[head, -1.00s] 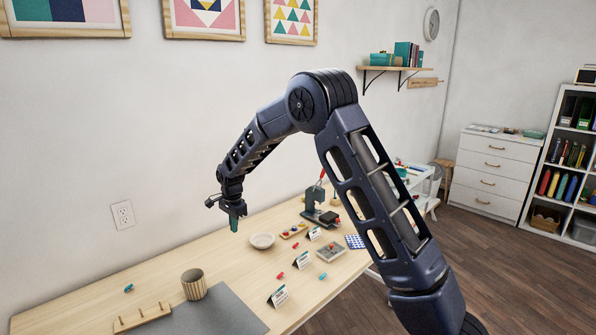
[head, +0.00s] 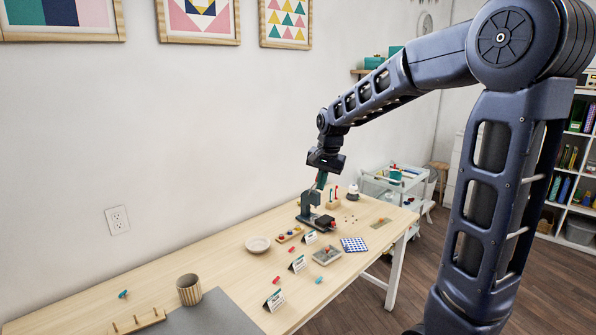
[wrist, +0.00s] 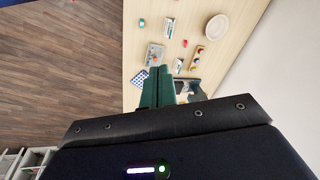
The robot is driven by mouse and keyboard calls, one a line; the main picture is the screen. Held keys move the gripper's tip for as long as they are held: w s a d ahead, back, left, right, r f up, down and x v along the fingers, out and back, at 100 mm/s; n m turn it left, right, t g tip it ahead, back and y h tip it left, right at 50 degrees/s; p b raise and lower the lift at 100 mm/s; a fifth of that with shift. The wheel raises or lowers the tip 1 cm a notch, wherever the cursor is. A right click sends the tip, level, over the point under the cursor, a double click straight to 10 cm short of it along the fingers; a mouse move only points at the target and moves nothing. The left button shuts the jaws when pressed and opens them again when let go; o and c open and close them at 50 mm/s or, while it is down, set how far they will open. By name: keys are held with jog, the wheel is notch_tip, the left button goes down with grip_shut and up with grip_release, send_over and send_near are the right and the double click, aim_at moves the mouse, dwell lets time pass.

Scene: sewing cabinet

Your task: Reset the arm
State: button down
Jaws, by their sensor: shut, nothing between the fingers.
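My gripper (head: 321,180) hangs from my dark blue arm above the right part of the wooden table (head: 215,256) in the head view. Its green fingers are shut together with nothing between them, and they also show in the wrist view (wrist: 156,84). In the head view the fingers overlap the top of a dark press-like device (head: 311,206). I cannot tell whether they touch it. In the wrist view part of that device shows beside the fingers (wrist: 197,92).
On the table are a pale bowl (head: 257,244), a ribbed cup (head: 189,289), a grey mat (head: 214,316), a grey tray (head: 326,256), a blue patterned square (head: 354,244) and several small cards. A white cart (head: 397,186) stands beyond the table. The wall is behind.

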jog(key=s+d+r+n+t+h, duration=0.1)
jog(key=s+d+n, duration=0.3)
jog(key=s+d, duration=1.6)
jog(key=s+t, duration=0.1)
jog(key=s, duration=0.2)
jog(key=shift+d+r+t+h, duration=0.15)
jog(key=shift+d+t+h, duration=0.1)
jog(key=shift+t+h, duration=0.05)
jog(key=shift+s, duration=0.1)
dwell(1.4)
